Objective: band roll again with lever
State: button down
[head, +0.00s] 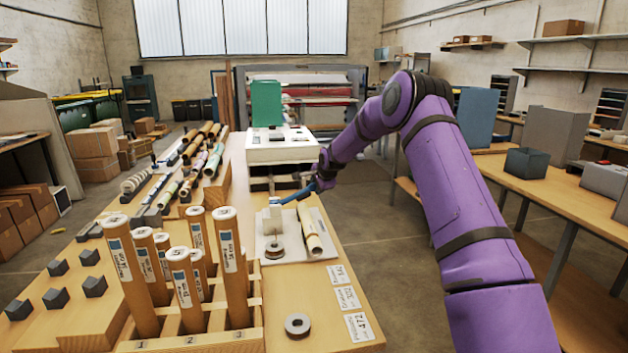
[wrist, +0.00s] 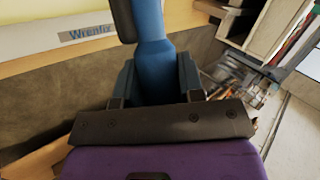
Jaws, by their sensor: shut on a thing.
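A banding device (head: 272,220) stands on a pale plate (head: 325,246) on the wooden bench. Its blue lever (head: 296,196) slants up to the right, towards my gripper (head: 321,181). A cream roll (head: 309,231) lies on the plate, to the right of the device. In the wrist view my gripper (wrist: 158,88) is shut on the blue lever (wrist: 152,40), which stands between the two dark fingers. A pale surface with a "Wrenfix" label (wrist: 87,33) shows at the upper left there. Whether a band is around the roll is too small to tell.
A dark ring (head: 274,249) sits at the front of the plate, another (head: 298,325) on the bench nearer me. A rack (head: 190,340) of upright labelled tubes stands at left front. A white machine (head: 281,146) stands behind. Open floor lies right of the bench.

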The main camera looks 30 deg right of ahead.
jog(key=shift+s+d+f+m+t+y, duration=0.1)
jog(key=shift+d+f+m+t+y, duration=0.2)
jog(key=shift+f+y, duration=0.65)
jog(key=shift+s+d+f+m+t+y, duration=0.15)
jog(key=shift+f+m+y, duration=0.15)
jog(key=shift+f, duration=1.2)
jog(key=shift+w+d+f+m+t+y, duration=0.1)
jog(key=shift+d+f+m+t+y, duration=0.2)
jog(key=shift+f+y, duration=0.65)
jog(key=shift+s+f, duration=0.1)
jog(key=shift+f, duration=0.25)
jog(key=c, duration=0.8)
grip_release()
jog(key=shift+f+h, duration=0.1)
jog(key=shift+h, duration=0.2)
jog(key=shift+o, duration=0.3)
jog(key=v, duration=1)
jog(key=shift+s+r, duration=0.2)
jog(key=shift+r, duration=0.1)
